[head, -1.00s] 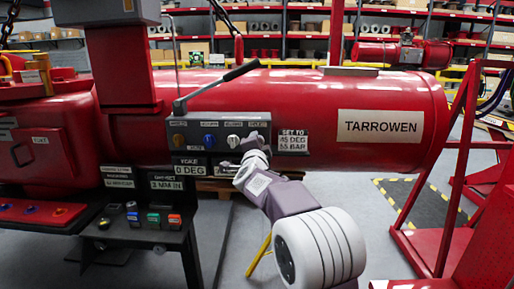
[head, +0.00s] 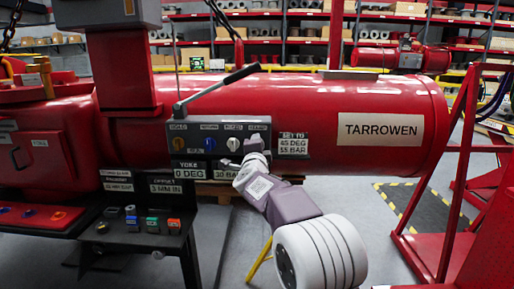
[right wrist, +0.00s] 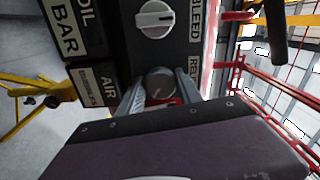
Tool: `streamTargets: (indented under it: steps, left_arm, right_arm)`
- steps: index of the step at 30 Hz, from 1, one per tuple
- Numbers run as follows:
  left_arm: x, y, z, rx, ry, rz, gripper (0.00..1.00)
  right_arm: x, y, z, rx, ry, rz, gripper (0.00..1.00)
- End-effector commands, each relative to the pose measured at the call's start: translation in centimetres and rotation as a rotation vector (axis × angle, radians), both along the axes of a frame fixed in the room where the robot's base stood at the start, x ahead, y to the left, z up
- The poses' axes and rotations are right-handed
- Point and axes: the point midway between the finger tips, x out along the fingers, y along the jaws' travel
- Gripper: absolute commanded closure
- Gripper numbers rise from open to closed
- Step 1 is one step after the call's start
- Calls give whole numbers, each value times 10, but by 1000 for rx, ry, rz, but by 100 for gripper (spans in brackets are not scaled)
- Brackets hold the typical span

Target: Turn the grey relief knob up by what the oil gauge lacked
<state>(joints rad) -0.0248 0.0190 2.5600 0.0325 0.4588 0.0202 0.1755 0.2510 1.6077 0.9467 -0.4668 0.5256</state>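The grey relief knob (right wrist: 160,84) is round with a pale pointer line. It sits at the panel's end by a partly hidden "REL..." label. My right gripper (right wrist: 161,95) has one finger on each side of it; whether they press on it is unclear. In the head view my right gripper (head: 246,158) is at the right end of the grey valve panel (head: 190,150) and covers the knob. The oil gauge (head: 232,175) is under the panel, partly behind the gripper, and seems to read 30 BAR. The set plate (head: 293,145) says 45 DEG, 55 BAR. My left gripper is out of view.
A white bleed knob (right wrist: 154,19) is beside the relief knob. A blue knob (head: 210,144) and a long lever (head: 222,87) are on the panel. The yoke display (head: 190,172) reads 0 DEG. A black button stand (head: 138,240) is at lower left.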

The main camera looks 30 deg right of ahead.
Motion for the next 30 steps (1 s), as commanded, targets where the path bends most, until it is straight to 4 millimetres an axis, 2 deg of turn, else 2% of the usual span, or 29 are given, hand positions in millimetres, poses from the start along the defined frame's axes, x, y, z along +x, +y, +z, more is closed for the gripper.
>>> streamTargets:
  steps: [1, 2, 13, 17, 24, 30]
  left_arm:
    - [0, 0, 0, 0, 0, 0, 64]
    - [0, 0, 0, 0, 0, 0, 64]
    - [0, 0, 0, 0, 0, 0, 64]
    - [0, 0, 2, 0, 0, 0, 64]
    - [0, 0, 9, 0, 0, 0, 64]
    - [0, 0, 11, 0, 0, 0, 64]
  right_arm:
    - [0, 0, -1, 0, 2, 1, 43]
    - [0, 0, -1, 0, 2, 1, 38]
    - [-4, 3, 1, -1, 0, 0, 38]
    - [-21, 13, 1, 0, -1, 1, 38]
    - [-63, 40, 2, 0, 0, 3, 38]
    - [-77, 48, 0, -1, 1, 1, 38]
